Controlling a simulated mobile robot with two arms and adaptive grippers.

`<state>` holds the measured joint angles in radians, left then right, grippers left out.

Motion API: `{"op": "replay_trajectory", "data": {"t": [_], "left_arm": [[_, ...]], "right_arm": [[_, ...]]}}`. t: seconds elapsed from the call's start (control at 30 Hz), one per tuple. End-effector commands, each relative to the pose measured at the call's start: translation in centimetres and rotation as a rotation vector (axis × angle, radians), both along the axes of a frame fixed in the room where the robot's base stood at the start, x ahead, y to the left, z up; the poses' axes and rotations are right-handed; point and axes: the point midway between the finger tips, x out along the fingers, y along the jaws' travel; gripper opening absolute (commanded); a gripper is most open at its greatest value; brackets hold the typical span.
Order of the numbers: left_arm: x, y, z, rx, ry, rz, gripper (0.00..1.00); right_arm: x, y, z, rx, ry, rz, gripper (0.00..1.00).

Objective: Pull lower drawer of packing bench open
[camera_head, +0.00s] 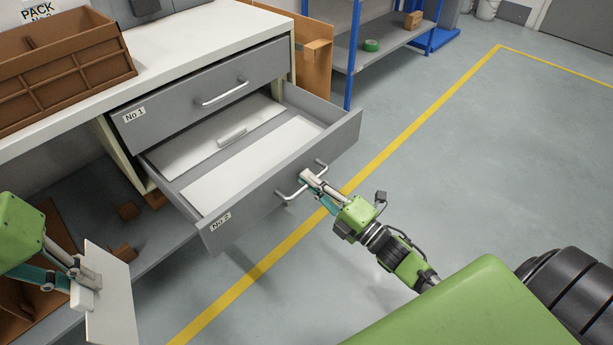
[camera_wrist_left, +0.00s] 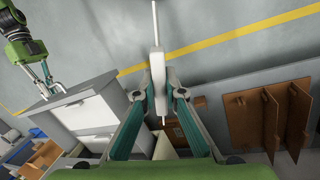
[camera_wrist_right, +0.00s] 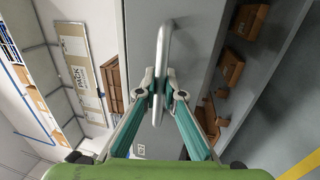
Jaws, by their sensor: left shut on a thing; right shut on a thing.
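The lower drawer (camera_head: 270,195), labelled No 2, stands well out from the bench, its inside in view. Its metal handle (camera_head: 288,196) is on the front, and my right gripper (camera_head: 310,178) is shut around it. In the right wrist view the handle (camera_wrist_right: 164,45) runs between the fingers. White flat pieces (camera_head: 257,160) lie in the drawer, one with a raised grip (camera_head: 232,135). My left gripper (camera_head: 88,280) is shut on the block of a white plate (camera_head: 112,310), left of the drawer. The left wrist view shows this plate (camera_wrist_left: 156,22) edge-on.
The upper drawer (camera_head: 200,92), labelled No 1, is shut. A brown divided box (camera_head: 65,70) stands on the white bench top (camera_head: 190,30). A blue-post shelf (camera_head: 385,50) is at the back. The grey floor on the right is clear.

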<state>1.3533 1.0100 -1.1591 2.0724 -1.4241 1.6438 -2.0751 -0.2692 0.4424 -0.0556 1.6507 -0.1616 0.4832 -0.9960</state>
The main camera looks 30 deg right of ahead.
Motion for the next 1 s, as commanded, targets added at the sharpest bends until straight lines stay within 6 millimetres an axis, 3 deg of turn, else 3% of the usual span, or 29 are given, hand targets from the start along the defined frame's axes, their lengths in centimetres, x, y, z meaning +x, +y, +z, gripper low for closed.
{"op": "replay_trajectory", "data": {"t": [0.27,0.3,0.37,0.77,1.0], "left_arm": [[0.0,0.0,0.0,0.000,-0.001,0.000,0.00],[0.0,0.0,0.0,0.000,-0.001,0.000,0.00],[0.0,0.0,0.0,0.000,-0.001,0.000,0.00],[0.0,0.0,0.0,0.000,-0.001,0.000,0.00],[0.0,0.0,0.0,0.000,-0.001,0.000,0.00]], "right_arm": [[-0.1,0.1,-0.2,0.000,0.003,0.002,0.00],[-0.1,0.1,-0.2,0.000,0.003,0.002,0.14],[-0.1,0.1,-0.2,0.000,0.003,0.001,0.25],[-0.4,-0.1,-0.2,-0.001,0.002,0.000,0.25],[-4.1,-1.5,-1.1,0.000,0.006,-0.001,0.25]]}}
